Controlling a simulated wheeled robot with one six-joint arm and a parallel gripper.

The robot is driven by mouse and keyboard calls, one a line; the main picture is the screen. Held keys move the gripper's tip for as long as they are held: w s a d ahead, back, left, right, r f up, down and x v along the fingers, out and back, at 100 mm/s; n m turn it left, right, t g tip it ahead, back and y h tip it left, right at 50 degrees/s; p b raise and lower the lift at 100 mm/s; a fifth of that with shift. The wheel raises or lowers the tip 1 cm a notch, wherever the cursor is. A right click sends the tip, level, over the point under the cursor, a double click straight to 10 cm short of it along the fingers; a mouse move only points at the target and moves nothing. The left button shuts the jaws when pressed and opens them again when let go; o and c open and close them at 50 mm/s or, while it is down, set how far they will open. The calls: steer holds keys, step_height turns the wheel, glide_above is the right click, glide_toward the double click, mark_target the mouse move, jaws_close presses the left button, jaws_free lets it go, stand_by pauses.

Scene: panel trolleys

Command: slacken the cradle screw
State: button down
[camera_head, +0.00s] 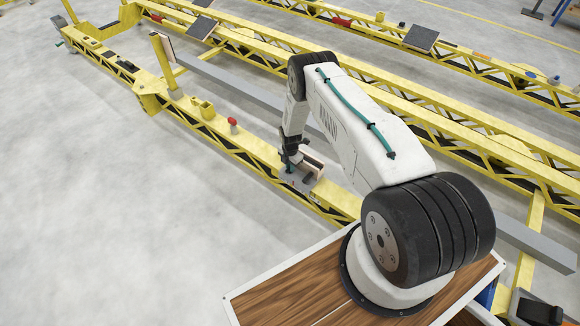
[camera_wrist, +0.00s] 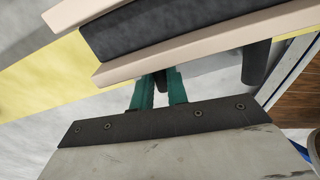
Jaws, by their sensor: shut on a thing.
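My gripper (camera_wrist: 160,86) has two green fingers, closed on a small dark piece, the cradle screw (camera_wrist: 160,82); only a little of it shows between the fingers. Just beyond it is the cradle (camera_wrist: 190,30), two pale strips with a dark band between them, running across the top of the wrist view. In the head view my gripper (camera_head: 289,168) is low at the near yellow beam, beside the pale-sided cradle (camera_head: 312,161). The screw is hidden there by my wrist.
The near yellow truss beam (camera_head: 215,123) carries a red-topped part (camera_head: 232,122) and a yellow bracket (camera_head: 207,108). A long grey bar (camera_head: 235,88) runs behind it. More yellow beams lie beyond. A dark cylinder (camera_wrist: 256,62) stands right of my fingers. The floor at left is clear.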

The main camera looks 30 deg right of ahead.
steer(key=c, duration=1.6)
jaws_free()
steer(key=shift+c, duration=0.2)
step_height(320, 180, up, 8)
steer(key=shift+f, duration=0.1)
